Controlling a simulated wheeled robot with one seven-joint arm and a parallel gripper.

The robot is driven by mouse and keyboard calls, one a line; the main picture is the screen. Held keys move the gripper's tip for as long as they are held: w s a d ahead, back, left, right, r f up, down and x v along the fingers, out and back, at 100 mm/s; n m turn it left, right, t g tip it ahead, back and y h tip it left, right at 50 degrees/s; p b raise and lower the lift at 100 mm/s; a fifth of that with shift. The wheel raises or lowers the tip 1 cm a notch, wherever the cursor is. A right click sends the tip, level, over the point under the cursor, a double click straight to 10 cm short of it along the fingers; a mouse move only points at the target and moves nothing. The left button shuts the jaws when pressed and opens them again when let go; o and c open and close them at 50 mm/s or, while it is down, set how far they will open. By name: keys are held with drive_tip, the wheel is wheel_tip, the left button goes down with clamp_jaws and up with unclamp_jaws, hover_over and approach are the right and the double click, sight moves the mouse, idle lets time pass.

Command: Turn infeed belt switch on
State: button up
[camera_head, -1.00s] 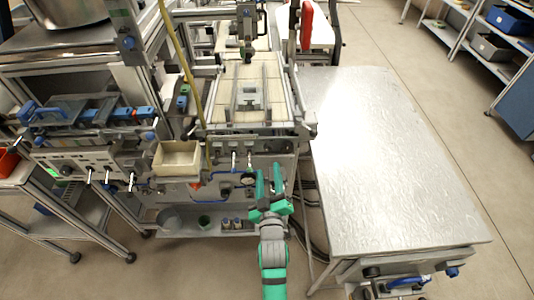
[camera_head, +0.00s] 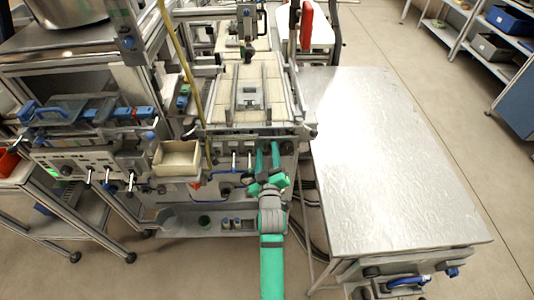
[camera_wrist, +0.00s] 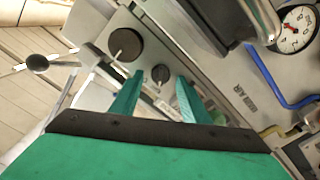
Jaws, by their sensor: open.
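The front panel of the belt machine (camera_head: 215,162) carries the controls. In the wrist view a large dark round knob (camera_wrist: 126,45) and a smaller dark knob (camera_wrist: 160,74) sit on the grey panel, each with a pale pointer mark. I cannot read which one is the infeed belt switch. My green gripper (camera_head: 267,148) is open and empty at the right part of this panel, hiding the controls behind it. In the wrist view the small knob appears between the tips of my gripper (camera_wrist: 158,82); contact cannot be told.
A metal lever with a ball end (camera_wrist: 38,63) stands left of the knobs in the wrist view. A pressure gauge (camera_wrist: 296,30) and blue hose (camera_wrist: 275,82) are at the right. A beige bin (camera_head: 177,158) hangs left of my gripper. A bare metal table (camera_head: 385,160) stands to the right.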

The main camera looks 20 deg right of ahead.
drive_tip(key=c, duration=1)
